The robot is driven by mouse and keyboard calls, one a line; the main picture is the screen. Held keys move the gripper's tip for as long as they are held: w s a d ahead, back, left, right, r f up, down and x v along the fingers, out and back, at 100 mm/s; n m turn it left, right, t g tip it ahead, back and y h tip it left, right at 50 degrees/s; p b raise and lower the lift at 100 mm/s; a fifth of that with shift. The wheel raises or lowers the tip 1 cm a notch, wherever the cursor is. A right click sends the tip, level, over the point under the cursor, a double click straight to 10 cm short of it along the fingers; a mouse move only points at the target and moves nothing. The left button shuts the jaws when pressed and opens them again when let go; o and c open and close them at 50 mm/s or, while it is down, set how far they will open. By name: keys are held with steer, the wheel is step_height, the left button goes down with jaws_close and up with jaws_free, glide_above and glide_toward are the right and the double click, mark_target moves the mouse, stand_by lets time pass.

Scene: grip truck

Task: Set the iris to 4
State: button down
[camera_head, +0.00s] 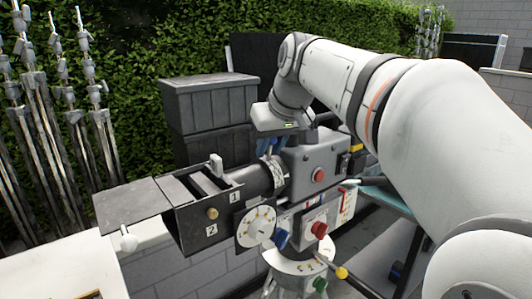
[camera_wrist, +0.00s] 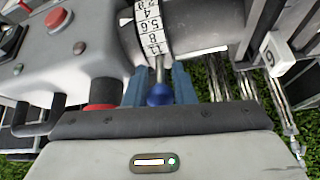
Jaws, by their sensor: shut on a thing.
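The iris ring (camera_wrist: 150,28) is a white numbered band around the dark lens barrel; it also shows in the head view (camera_head: 279,172). Figures such as 4, 5.6 and 8 run along it in the wrist view. A thin metal lever with a blue ball knob (camera_wrist: 160,95) stands out from the ring. My gripper (camera_wrist: 158,82) has its two blue fingers on either side of this lever and is shut on it. In the head view my gripper (camera_head: 268,147) reaches down to the ring from above.
The grey camera body (camera_head: 318,165) with a red button is right of the ring. The matte box (camera_head: 195,215) is left of it, with a white dial (camera_head: 256,227) below. Dark cases (camera_head: 210,105) stand behind; metal stands (camera_head: 60,100) are far left.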

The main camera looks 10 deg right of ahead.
steer(key=shift+s+d+f, duration=0.1)
steer(key=shift+s+d, duration=0.05)
steer(key=shift+s, duration=0.1)
steer(key=c, duration=1.5)
jaws_free()
steer(key=shift+c, duration=0.2)
steer(key=v, duration=0.8)
steer(key=shift+p, duration=0.45)
